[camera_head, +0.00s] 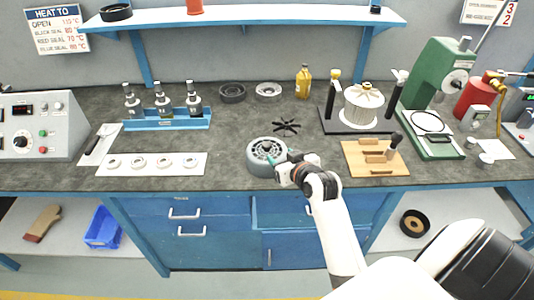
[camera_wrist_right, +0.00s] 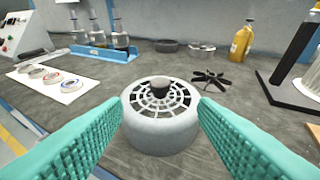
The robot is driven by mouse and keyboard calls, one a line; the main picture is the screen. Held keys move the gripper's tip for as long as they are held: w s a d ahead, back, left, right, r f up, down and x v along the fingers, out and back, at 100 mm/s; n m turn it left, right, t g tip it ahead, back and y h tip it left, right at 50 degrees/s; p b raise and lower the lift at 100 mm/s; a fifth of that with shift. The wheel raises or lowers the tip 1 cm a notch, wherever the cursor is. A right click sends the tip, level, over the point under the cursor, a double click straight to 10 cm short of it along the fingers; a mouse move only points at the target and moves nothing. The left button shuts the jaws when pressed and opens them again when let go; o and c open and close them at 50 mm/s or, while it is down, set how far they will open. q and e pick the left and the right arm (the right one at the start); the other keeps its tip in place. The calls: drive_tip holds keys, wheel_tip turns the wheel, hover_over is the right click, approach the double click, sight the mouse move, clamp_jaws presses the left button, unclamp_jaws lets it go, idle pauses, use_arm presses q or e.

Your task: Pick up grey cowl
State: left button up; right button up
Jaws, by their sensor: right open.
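The grey cowl (camera_head: 262,168) is a round, light grey shell with a slotted grille on top and a small dark round piece at its centre. It stands on the bench near the front edge. In the right wrist view the cowl (camera_wrist_right: 160,135) sits between the two teal ribbed fingers of my right gripper (camera_wrist_right: 162,118). The fingers are spread, one on each side, and I cannot tell whether they touch it. In the head view my right gripper (camera_head: 279,160) reaches the cowl from the right. My left gripper is not in view.
Behind the cowl lies a black fan wheel (camera_head: 286,127), with two round housings (camera_head: 232,92) and a yellow bottle (camera_head: 303,82) farther back. A white sheet with several rings (camera_head: 150,175) lies left. A wooden block (camera_head: 372,165) stands right. The bench's front edge is close.

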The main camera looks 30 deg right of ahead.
sight(267, 145)
drive_tip(key=x, duration=0.7)
drive_tip(key=p+x, duration=0.1)
drive_tip(key=x, duration=0.3)
drive_tip(key=shift+w+d+r, duration=0.1)
drive_tip(key=shift+w+r, duration=0.1)
drive_tip(key=shift+w, duration=0.15)
drive_tip(key=shift+c, duration=0.5)
drive_tip(key=shift+r, duration=0.1)
drive_tip(key=c, duration=1)
